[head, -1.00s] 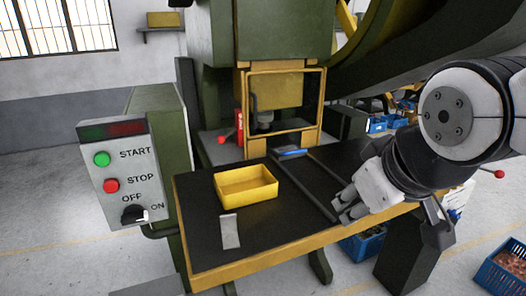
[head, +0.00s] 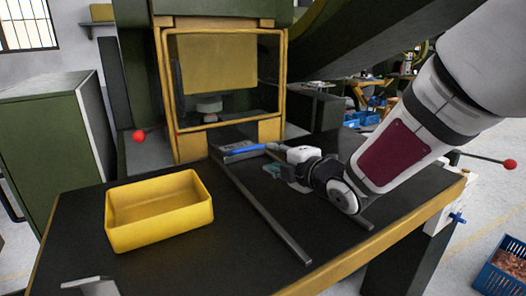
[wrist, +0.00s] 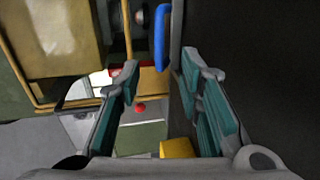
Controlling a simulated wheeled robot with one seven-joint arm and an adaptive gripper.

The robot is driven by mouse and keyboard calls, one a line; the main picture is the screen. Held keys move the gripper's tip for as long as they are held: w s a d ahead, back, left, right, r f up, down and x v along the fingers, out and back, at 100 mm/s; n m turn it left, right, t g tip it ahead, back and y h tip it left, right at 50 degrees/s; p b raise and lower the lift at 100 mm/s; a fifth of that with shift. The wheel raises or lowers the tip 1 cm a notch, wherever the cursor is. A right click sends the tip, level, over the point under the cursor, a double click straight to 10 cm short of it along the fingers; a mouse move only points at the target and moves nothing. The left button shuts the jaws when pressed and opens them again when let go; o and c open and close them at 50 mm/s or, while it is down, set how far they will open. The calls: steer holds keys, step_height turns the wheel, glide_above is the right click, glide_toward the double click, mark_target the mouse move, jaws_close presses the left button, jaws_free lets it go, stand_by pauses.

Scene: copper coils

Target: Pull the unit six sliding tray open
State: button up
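The sliding tray (head: 224,146) is a dark, flat piece at the mouth of the press, at the far end of two dark rails. A blue handle (head: 243,150) runs along its front edge. In the wrist view the blue handle (wrist: 161,38) stands upright in the picture, beyond the fingertips and between their lines. My gripper (head: 270,158) is at the right end of the handle, low over the table. In the wrist view my gripper (wrist: 160,72) is open, with nothing between its teal-padded fingers. I cannot tell whether a fingertip touches the handle.
A yellow bin (head: 158,216) stands on the black table (head: 215,262), left of the rails (head: 262,212). The press's yellow guard frame (head: 285,75) rises behind the tray. A red-knobbed lever (head: 139,136) is at left. The tabletop between the rails' near ends is clear.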

mark_target(252, 149)
steer(key=x, duration=1.3)
steer(key=shift+w+a, duration=0.1)
steer(key=shift+w, duration=0.05)
jaws_close()
